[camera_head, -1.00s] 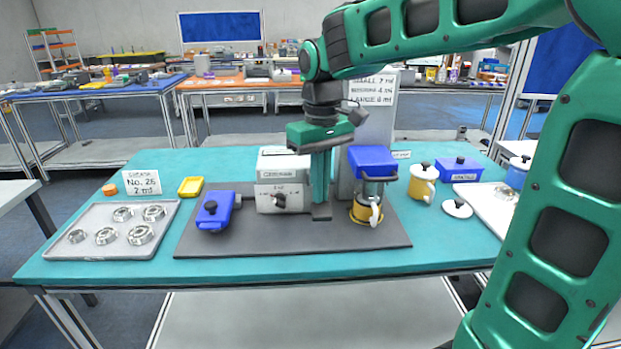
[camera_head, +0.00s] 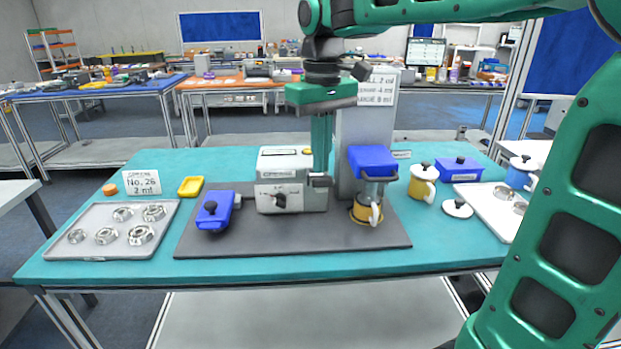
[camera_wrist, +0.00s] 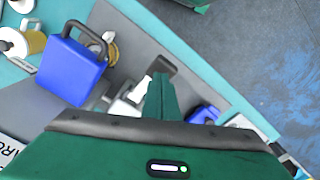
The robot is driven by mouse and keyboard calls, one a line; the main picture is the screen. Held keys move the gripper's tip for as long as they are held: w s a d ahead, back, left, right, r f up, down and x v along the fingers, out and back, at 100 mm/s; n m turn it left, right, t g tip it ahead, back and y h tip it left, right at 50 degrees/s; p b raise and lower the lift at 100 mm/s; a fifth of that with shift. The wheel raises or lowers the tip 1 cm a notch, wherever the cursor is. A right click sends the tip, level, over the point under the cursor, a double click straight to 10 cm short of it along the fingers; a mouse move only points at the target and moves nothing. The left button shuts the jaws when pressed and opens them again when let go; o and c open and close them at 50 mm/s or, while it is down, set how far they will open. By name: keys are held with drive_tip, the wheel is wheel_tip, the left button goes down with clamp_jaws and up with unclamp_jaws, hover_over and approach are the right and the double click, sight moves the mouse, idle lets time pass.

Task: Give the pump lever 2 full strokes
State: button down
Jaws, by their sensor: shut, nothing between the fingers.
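The pump is a grey-white box (camera_head: 292,200) with a dark dial knob (camera_head: 280,201) on its front, on the dark mat (camera_head: 260,245). Its lever, a short dark bar (camera_head: 320,181), sticks out at the box's upper right side. My gripper (camera_head: 321,170) points straight down with its fingers shut and empty, its tips right at the lever bar. Whether they touch it is hard to tell. The wrist view shows the shut fingers (camera_wrist: 161,100) beside a dark bar (camera_wrist: 158,66), with the white pump body partly hidden behind them.
A blue box (camera_head: 214,210) lies left of the pump. A tray of metal rings (camera_head: 95,235) sits far left.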

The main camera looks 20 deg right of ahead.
drive_tip(key=shift+r, duration=0.2)
idle(0.4)
drive_tip(key=shift+r, duration=1.9)
drive_tip(key=s+d+f+m, duration=0.4)
drive_tip(key=s+d+f, duration=0.4)
drive_tip(key=s+f, duration=0.2)
drive_tip(key=s+d+f+m, duration=0.4)
drive_tip(key=s+d+f, duration=0.4)
drive_tip(key=s, duration=0.5)
wheel_tip(320, 180, down, 3)
drive_tip(key=shift+s+r+m, duration=0.2)
drive_tip(key=shift+s+m, duration=0.15)
drive_tip(key=shift+m, duration=0.05)
